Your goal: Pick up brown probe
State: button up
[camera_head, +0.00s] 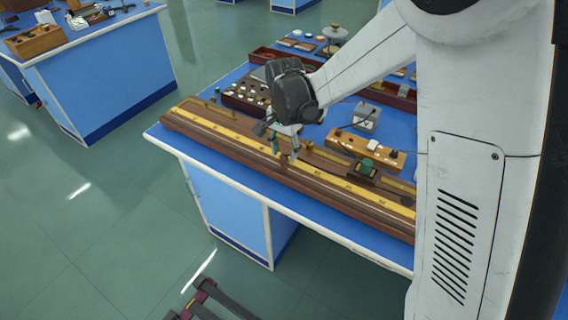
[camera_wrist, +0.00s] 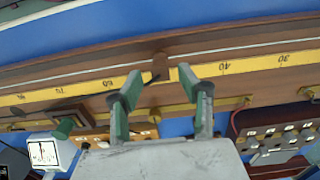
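The brown probe (camera_wrist: 160,66) is a small brown upright piece at the yellow-scaled wooden board (camera_wrist: 240,66) on the blue bench. In the wrist view it stands in the gap between my fingertips, slightly beyond them. In the head view the probe (camera_head: 284,162) is small and lies just below my gripper (camera_head: 285,152). My gripper (camera_wrist: 160,79) is open, with green-padded fingers on either side of the probe's line and a visible gap to each. Whether the fingertips are level with the probe is unclear.
A dark block with a green knob (camera_head: 367,166) sits on the board to the right. Behind are a wooden strip with knobs (camera_head: 345,146), a grey meter box (camera_head: 366,117) and a dark box of white-topped plugs (camera_head: 245,97). The bench's front edge (camera_head: 230,184) is clear.

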aim_at(284, 156)
notch_tip(284, 156, down, 3)
jog(key=shift+a+f, duration=0.1)
jog(key=shift+f, duration=0.05)
grip_shut()
dwell(0.4)
